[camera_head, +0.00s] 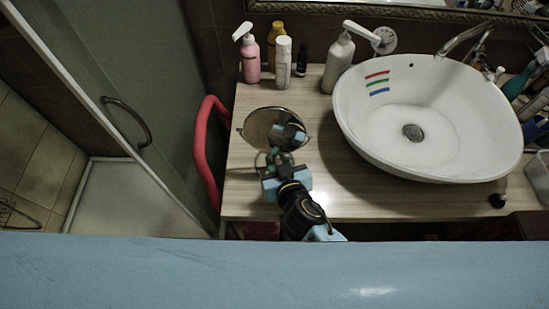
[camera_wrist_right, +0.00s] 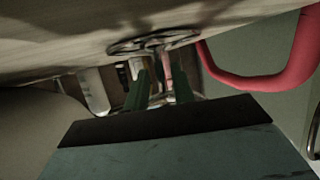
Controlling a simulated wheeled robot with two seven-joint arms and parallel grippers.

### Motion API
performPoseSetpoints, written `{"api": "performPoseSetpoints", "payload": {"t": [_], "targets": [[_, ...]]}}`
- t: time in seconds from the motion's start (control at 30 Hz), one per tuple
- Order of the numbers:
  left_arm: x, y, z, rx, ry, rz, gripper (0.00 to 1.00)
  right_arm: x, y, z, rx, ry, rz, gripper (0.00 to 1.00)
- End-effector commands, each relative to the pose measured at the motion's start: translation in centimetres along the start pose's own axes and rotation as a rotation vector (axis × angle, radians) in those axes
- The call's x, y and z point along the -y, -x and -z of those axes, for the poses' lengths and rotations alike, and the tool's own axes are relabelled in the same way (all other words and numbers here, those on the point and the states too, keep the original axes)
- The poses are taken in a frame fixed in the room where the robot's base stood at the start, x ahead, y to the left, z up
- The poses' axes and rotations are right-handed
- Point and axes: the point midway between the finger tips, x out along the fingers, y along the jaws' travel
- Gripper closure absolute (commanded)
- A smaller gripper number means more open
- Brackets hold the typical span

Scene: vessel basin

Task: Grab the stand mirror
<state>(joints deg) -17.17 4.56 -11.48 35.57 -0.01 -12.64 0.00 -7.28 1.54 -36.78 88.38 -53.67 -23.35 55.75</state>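The stand mirror (camera_head: 262,124) is round with a thin metal rim and stands upright on the left part of the wooden counter. My right gripper (camera_head: 276,158) reaches in from the front, just below the mirror disc at the stem. In the right wrist view, which looks upside down, the mirror's dark wire base (camera_wrist_right: 152,41) is on the counter. The green fingers of my right gripper (camera_wrist_right: 160,88) are apart there, with the stem area between them. I cannot tell whether they touch it. My left gripper is out of view.
A white basin (camera_head: 350,117) fills the counter's right side. A pink pump bottle (camera_head: 251,62), a white can (camera_head: 283,65) and a white pump bottle (camera_head: 339,62) stand behind the mirror. A red chair rail (camera_head: 203,150) stands at the counter's left edge.

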Motion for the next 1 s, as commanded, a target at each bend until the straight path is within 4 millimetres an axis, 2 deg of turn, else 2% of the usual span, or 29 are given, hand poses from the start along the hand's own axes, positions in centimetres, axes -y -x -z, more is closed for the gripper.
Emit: {"api": "performPoseSetpoints", "payload": {"t": [0.03,0.17,0.2,0.57,0.67,1.0], "targets": [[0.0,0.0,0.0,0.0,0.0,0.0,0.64,0.0,0.0,0.0,0.0,0.0,0.0,0.82],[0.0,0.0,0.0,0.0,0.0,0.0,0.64,0.0,0.0,0.0,0.0,0.0,0.0,0.99],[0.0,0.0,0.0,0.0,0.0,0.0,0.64,0.0,0.0,0.0,0.0,0.0,0.0,1.0],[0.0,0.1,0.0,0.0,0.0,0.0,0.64,0.0,0.1,0.3,-0.002,-0.001,0.0,1.0],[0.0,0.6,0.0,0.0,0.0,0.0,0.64,0.0,0.5,1.3,-0.005,-0.001,0.0,1.0],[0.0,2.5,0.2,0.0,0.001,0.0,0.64,0.0,3.0,7.4,-0.005,-0.001,0.001,1.0]]}}
